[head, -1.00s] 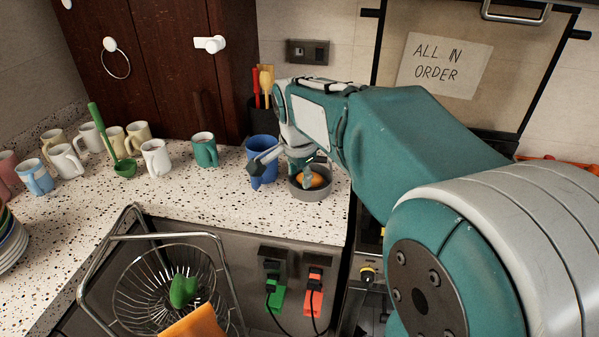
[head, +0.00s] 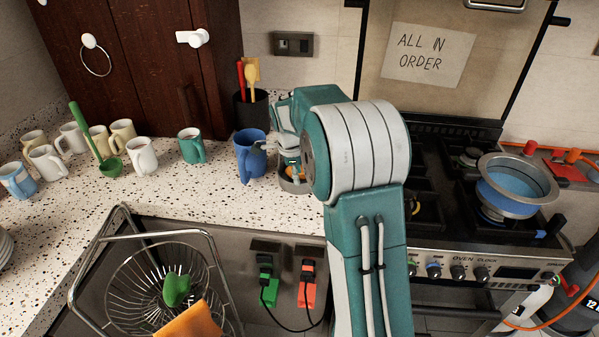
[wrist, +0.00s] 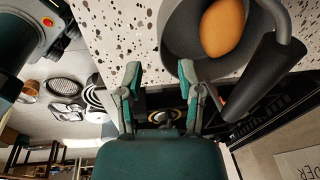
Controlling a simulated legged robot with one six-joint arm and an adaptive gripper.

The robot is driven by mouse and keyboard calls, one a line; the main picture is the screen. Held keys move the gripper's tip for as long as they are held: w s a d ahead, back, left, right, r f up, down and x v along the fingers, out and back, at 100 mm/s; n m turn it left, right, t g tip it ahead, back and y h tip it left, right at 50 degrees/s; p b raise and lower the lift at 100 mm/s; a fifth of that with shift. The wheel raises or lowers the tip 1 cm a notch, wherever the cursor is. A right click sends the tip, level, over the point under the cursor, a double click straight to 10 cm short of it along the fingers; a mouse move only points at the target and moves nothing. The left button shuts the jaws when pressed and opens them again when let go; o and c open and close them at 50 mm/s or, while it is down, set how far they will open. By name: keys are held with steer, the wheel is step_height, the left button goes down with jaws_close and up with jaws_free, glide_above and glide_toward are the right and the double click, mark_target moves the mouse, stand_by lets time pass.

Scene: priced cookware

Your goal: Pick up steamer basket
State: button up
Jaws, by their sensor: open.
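No thing is clearly marked as the steamer basket, and I cannot tell which one it is. A round metal vessel (head: 531,206) with a wide rim and blue inside stands on the stove at the right. A wire basket (head: 137,285) at the lower left holds a green and an orange item. My gripper (wrist: 160,70) is open and empty in the wrist view. It is by a grey pan (wrist: 188,49) with a dark handle (wrist: 265,78) and an orange, rounded item inside. In the head view the pan (head: 294,186) is partly hidden by my arm.
A blue mug (head: 248,160) stands close to the left of my gripper. Several more mugs, a green ladle (head: 110,167) and a dark utensil holder (head: 248,113) are on the speckled counter (head: 185,205). The stove (head: 470,262) is to the right of my arm.

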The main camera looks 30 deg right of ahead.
steer(key=f, duration=0.3)
steer(key=w+f, duration=0.1)
steer(key=f, duration=0.1)
steer(key=shift+d+f, duration=0.1)
steer(key=shift+d, duration=0.3)
jaws_close()
